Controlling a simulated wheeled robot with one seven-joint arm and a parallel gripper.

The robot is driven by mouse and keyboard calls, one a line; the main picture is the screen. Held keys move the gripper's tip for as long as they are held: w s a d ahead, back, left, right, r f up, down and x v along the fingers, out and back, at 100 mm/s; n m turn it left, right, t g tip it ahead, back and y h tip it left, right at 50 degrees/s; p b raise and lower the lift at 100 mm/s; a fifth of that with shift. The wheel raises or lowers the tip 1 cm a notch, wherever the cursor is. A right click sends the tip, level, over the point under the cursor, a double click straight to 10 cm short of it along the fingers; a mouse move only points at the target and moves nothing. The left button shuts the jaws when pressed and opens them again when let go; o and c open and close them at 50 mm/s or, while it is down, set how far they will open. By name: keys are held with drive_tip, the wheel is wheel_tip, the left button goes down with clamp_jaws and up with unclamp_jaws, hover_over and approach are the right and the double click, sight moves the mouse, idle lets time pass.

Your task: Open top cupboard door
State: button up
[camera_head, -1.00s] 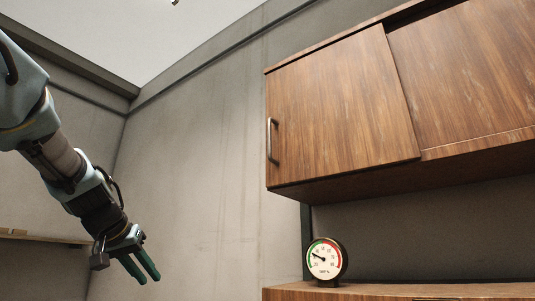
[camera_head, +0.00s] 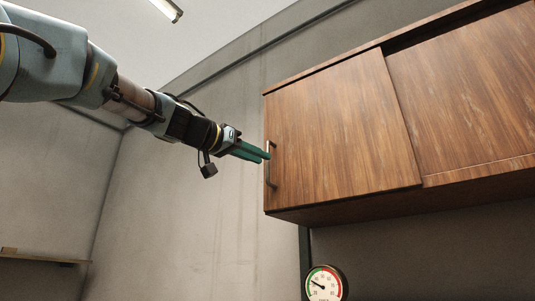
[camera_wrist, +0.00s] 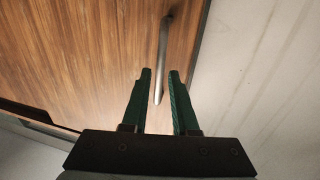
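The top cupboard (camera_head: 395,199) is wooden and hangs on the wall at the right of the head view. Its left sliding door (camera_head: 340,125) overlaps in front of the right door (camera_head: 470,85). A vertical metal bar handle (camera_head: 268,178) sits near the left door's left edge; it also shows in the wrist view (camera_wrist: 163,55). My gripper (camera_head: 266,155) has green fingers and is at the handle's left side, level with its upper half. In the wrist view my gripper (camera_wrist: 160,75) is open, with the handle's lower end between the fingertips. I cannot tell whether either finger touches it.
A round gauge (camera_head: 325,285) stands below the cupboard. A ceiling lamp (camera_head: 167,9) is at the top. A shelf (camera_head: 35,256) is at the lower left. The wall left of the cupboard is bare.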

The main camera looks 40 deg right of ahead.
sight(268, 178)
drive_tip(key=shift+w+d+p, duration=0.1)
drive_tip(key=shift+d+p, duration=0.55)
drive_tip(key=shift+d, duration=1.3)
drive_tip(key=shift+c, duration=0.4)
clamp_jaws()
